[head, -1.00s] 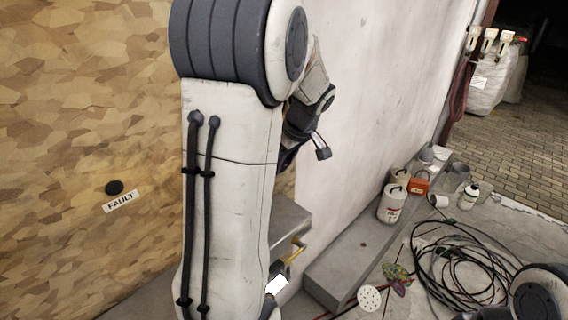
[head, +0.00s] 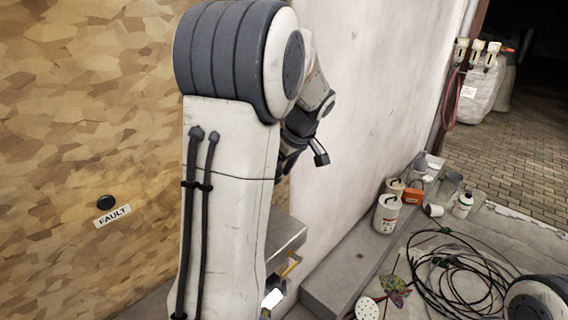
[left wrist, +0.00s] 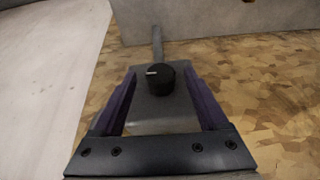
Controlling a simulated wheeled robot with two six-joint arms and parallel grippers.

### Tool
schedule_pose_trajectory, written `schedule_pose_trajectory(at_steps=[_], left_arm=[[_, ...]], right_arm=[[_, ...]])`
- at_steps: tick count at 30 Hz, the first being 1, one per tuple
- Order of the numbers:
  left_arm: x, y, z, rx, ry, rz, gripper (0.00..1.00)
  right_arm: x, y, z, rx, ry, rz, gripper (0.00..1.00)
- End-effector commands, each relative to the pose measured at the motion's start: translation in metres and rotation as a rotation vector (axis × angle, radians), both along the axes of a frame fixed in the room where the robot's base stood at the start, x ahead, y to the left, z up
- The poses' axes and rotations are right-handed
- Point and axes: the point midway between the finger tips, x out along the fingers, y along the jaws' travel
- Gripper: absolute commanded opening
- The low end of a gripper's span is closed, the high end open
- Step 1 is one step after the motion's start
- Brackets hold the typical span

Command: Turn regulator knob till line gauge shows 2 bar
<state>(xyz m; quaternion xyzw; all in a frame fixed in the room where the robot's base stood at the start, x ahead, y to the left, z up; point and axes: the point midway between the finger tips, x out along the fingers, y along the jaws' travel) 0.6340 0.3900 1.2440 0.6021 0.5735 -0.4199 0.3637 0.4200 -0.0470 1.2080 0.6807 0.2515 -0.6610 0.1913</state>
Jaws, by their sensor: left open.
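The regulator knob (left wrist: 160,79) is black and round with a pale pointer mark pointing left in the left wrist view. It sits on a grey body (left wrist: 162,115), with a grey pipe (left wrist: 157,42) beyond it. My left gripper (left wrist: 160,73) is open, with its purple fingers on either side of the knob. I see gaps between the fingers and the knob; contact cannot be told. In the head view my left gripper (head: 287,163) is mostly hidden behind my own arm, and the knob is hidden. No gauge face shows in either view. My right gripper is out of view.
A wood-chip panel (head: 80,120) with a FAULT label (head: 112,216) fills the left. A pale wall (head: 380,90) stands behind my arm. Coiled black hose (head: 455,285) lies on the floor.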

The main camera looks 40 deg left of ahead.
Motion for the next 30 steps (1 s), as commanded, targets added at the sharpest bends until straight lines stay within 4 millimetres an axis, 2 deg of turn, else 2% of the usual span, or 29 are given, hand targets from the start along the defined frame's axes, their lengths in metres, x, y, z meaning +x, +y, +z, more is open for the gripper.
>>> schedule_pose_trajectory(at_steps=[9, 15, 20, 30], left_arm=[[0.002, -0.024, 0.055, 0.000, -0.007, -0.003, 0.76], [0.001, -0.034, 0.081, 0.000, -0.003, -0.001, 0.76], [0.001, -0.037, 0.088, -0.001, 0.000, -0.001, 0.76], [0.001, -0.037, 0.088, -0.001, 0.000, -0.001, 0.76]], right_arm=[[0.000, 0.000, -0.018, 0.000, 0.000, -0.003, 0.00], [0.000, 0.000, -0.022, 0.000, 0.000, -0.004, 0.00], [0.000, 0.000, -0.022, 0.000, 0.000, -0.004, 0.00], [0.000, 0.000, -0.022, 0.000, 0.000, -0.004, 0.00]])
